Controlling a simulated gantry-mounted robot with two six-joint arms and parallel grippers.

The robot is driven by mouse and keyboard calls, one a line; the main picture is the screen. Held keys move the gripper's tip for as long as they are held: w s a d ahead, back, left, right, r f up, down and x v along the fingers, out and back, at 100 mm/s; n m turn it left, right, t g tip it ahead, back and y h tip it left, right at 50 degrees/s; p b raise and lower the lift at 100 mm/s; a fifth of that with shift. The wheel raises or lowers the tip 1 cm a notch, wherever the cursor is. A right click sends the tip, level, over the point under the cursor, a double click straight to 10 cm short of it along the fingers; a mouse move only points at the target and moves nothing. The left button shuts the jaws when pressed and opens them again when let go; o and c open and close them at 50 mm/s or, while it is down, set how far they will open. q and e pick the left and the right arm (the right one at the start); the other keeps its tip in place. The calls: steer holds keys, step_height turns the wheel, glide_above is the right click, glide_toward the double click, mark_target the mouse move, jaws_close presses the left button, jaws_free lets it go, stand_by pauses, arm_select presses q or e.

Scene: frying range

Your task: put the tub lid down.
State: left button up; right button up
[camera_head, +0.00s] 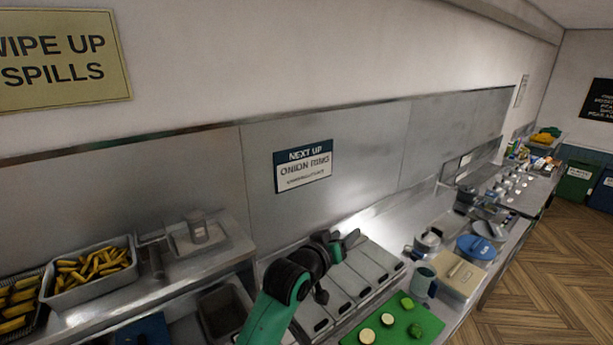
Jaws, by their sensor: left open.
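My left gripper (343,244) is open above the back edge of a row of grey steel lidded tubs (372,266). Nothing shows between its fingers. The tub lids lie side by side as long flat panels with dark slots at their front ends. My arm hides part of the left end of the row. I cannot tell which lid is the task's tub lid, or whether the gripper touches one. A round blue lid-like thing (475,247) sits on the counter to the right. My right gripper is not in view.
A green cutting board (375,337) with cut vegetables lies in front of the tubs. A teal mug (423,282), a beige box (459,276) and a steel pot (428,241) stand to the right. A tray of fries (92,284) is at left. The wall is close behind.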

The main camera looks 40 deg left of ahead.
arm_select(q)
steer(key=s+d+r+m+t+h, duration=0.1)
steer(key=s+d+r+m+t, duration=0.15)
steer(key=s+r, duration=0.45)
steer(key=s+d+r+m+t, duration=0.1)
steer(key=s+d+r+t, duration=0.2)
steer(key=r, duration=0.7)
steer(key=s+d+r+m+t+h, duration=0.1)
steer(key=s+d+r+m+t, duration=0.2)
steer(key=r, duration=0.6)
steer(key=s+d+r+t+h, duration=0.1)
steer(key=s+d+r+t, duration=0.1)
steer(key=s, duration=0.5)
steer(key=s+d+r+m+t+h, duration=0.1)
steer(key=s+r+t, duration=0.1)
steer(key=s+r, duration=0.3)
steer(key=shift+s+d+r, duration=0.2)
steer(key=shift+s+d, duration=0.2)
steer(key=shift+s, duration=0.6)
steer(key=shift+o, duration=0.5)
